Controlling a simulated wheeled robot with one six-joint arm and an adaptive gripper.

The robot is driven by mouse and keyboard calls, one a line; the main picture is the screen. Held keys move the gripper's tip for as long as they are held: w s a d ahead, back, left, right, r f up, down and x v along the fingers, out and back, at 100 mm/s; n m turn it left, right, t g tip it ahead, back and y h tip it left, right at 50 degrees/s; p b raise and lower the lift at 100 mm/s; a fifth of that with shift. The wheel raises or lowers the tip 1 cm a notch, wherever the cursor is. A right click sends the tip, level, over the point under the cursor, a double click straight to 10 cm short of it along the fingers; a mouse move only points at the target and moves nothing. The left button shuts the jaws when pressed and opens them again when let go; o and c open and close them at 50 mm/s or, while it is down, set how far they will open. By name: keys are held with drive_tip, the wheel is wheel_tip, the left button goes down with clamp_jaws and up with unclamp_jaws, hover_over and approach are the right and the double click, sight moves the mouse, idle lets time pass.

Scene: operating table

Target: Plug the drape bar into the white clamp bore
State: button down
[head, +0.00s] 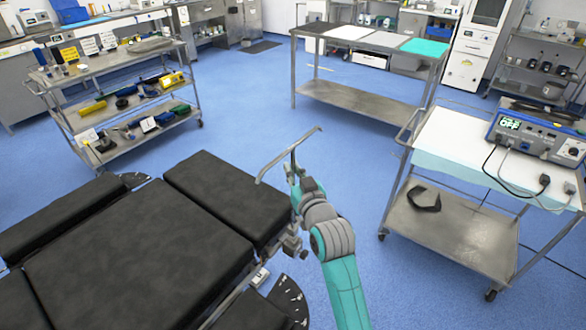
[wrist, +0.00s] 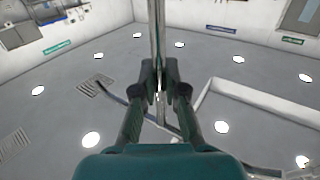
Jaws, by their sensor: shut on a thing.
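The drape bar (head: 289,155) is a thin grey metal bar with a long, bent top piece and a short stem. My gripper (head: 296,182) is shut on its stem and holds it raised beside the right edge of the operating table. In the wrist view my gripper (wrist: 159,80) has both fingers against the upright bar (wrist: 157,30). A small metal fitting (head: 292,243) sits at the table's right side, below my gripper. A small whitish fitting (head: 260,276) is further along that side. I cannot tell which is the white clamp, and no bore is visible.
The black-padded operating table (head: 140,250) fills the lower left. A trolley (head: 450,225) with a blue device (head: 540,130) stands at the right. A shelf cart (head: 130,110) and a steel table (head: 365,100) stand behind. Blue floor (head: 240,110) between them is clear.

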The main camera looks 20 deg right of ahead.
drive_tip(key=shift+f, duration=0.5)
drive_tip(key=c, duration=1.2)
unclamp_jaws()
drive_tip(key=shift+o, duration=0.2)
drive_tip(key=s, duration=1.2)
drive_tip(key=shift+d, duration=0.25)
